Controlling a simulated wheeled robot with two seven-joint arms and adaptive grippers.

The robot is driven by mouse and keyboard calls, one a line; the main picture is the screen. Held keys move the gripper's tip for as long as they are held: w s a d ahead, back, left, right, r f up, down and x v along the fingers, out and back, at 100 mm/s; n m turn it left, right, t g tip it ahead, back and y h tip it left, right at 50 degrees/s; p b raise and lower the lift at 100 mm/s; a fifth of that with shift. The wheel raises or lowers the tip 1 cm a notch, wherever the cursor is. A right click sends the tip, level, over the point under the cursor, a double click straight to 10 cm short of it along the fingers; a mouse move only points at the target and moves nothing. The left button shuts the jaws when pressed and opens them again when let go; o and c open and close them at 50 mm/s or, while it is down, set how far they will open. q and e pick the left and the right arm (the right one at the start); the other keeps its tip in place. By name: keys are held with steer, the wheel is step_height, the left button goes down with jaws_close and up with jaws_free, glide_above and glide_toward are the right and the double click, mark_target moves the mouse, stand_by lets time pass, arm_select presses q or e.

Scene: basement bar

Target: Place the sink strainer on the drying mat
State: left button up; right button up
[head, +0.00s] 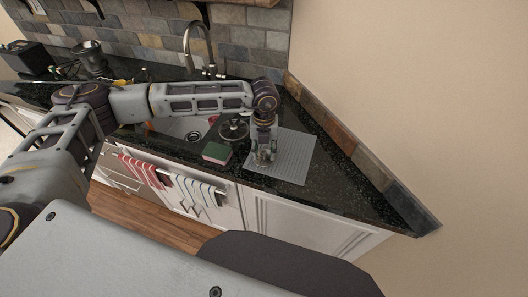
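The light grey drying mat (293,162) lies flat on the dark counter, right of the sink. My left gripper (263,160) points down over the mat's left part. Something small and metallic shows between or under its fingertips, but it is too small to tell whether this is the sink strainer or part of the gripper. I cannot tell if the fingers are open or shut, or if they touch the mat. No sink strainer shows clearly elsewhere. My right gripper is not in view.
The sink (180,128) with its drain and tall faucet (196,45) is partly behind my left arm. A round dark lid-like thing (234,129) and a green and pink sponge (217,152) are left of the mat. Striped towels (195,188) hang below. The counter's right corner is clear.

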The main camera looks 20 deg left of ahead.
mark_target(264, 153)
arm_select(q)
step_height(264, 153, up, 11)
steer(key=b, duration=0.1)
stand_by(0.5)
